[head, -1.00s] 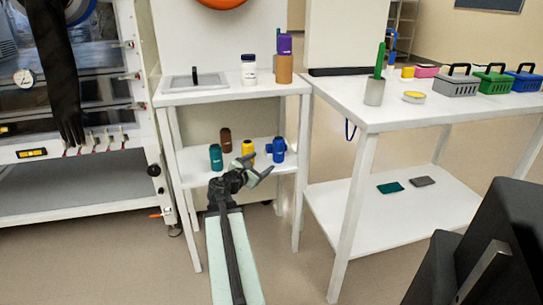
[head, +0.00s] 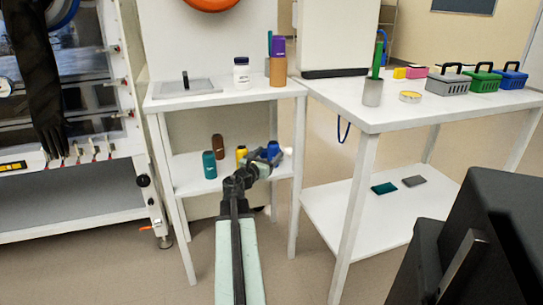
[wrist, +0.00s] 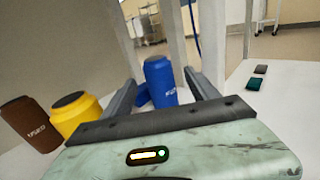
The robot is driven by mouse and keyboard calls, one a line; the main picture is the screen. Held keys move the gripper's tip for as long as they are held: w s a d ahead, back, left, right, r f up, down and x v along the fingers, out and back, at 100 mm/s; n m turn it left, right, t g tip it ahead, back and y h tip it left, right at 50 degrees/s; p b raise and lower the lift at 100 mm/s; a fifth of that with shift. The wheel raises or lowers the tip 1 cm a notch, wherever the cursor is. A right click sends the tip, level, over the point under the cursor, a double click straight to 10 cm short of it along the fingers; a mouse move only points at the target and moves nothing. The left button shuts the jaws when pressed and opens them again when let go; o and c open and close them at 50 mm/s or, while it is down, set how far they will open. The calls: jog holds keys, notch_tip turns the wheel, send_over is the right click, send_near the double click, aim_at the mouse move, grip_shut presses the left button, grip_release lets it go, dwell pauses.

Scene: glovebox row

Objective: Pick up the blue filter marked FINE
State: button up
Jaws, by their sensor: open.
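A blue filter (head: 272,149) stands on the lower shelf of the small white table, partly hidden by my gripper (head: 268,160) in the head view. In the wrist view the blue filter (wrist: 161,80) stands upright between the two open fingers of my gripper (wrist: 160,82). It has pale lettering too small to read. Another blue part shows low beside it on the left, mostly hidden. A yellow filter (wrist: 76,117) and a brown filter (wrist: 30,124) stand left of the fingers. A teal filter (head: 209,164) stands further left on the shelf.
The table's white legs (head: 296,180) and top (head: 220,98) frame the shelf. A white bottle (head: 241,72) stands on top. A second white table (head: 385,117) at right carries baskets, with two flat pads (head: 384,188) below.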

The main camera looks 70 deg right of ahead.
aim_at(271, 151)
jog(key=d, duration=0.4)
jog(key=shift+s+d, duration=0.15)
jog(key=shift+d, duration=0.2)
grip_shut()
jog(key=shift+r, duration=0.2)
